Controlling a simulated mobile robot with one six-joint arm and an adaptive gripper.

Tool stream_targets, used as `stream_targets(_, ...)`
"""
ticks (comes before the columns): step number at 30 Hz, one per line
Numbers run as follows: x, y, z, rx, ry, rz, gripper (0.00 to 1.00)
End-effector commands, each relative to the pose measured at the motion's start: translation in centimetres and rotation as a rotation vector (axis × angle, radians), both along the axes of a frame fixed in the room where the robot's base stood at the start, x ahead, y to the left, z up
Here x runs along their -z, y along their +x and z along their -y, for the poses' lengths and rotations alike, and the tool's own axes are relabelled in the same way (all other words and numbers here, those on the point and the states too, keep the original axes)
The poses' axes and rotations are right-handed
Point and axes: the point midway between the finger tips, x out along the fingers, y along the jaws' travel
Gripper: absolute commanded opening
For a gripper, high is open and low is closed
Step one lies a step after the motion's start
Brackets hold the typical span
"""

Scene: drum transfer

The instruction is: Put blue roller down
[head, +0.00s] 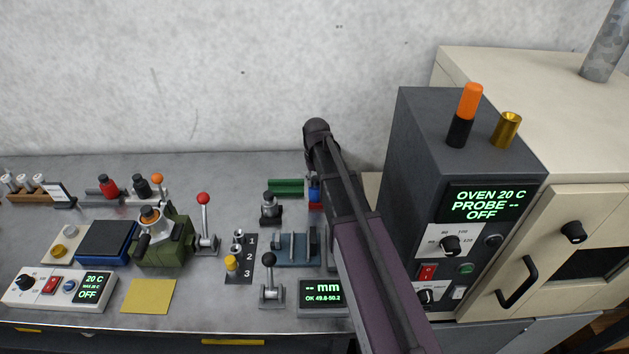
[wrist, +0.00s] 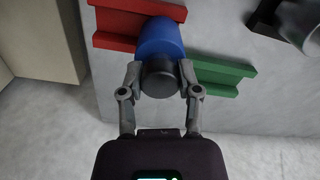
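The blue roller (wrist: 160,42) has a dark end (wrist: 158,78) facing the wrist camera. My gripper (wrist: 160,72) has one finger on each side of the roller and appears shut on it. In the wrist view the roller overlaps a red rail (wrist: 115,27) and a green rail (wrist: 222,74); I cannot tell whether it touches them. In the head view a bit of the roller (head: 314,194) shows beside my arm, near the green rail (head: 286,187) and the red rail (head: 315,206). My gripper is hidden behind the arm there.
The gauge display (head: 321,292) reads "-- mm". The dark oven control box (head: 420,150) rises at right. The wall is behind.

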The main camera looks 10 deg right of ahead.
Motion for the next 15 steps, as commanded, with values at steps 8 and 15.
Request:
stream_targets(8, -0.03, 0.0, 0.03, 0.0, 0.0, 0.0, 0.77)
stream_targets(15, -0.07, -0.01, 0.04, 0.001, 0.0, 0.0, 0.77)
